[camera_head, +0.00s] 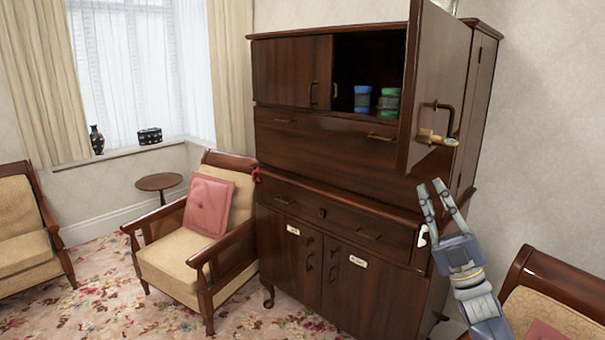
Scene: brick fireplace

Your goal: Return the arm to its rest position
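My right gripper (441,199) is raised in front of the right side of the dark wooden cabinet (330,190). Its two fingers point up and stand a little apart, with nothing seen between them. It is below the open upper-right cabinet door (436,80), apart from the door's handle as far as this view shows. My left gripper and arm are not in view.
The open door juts out from the cabinet. An armchair (200,235) with a pink cushion (208,205) is left of the cabinet. Another chair (555,290) is at the lower right.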

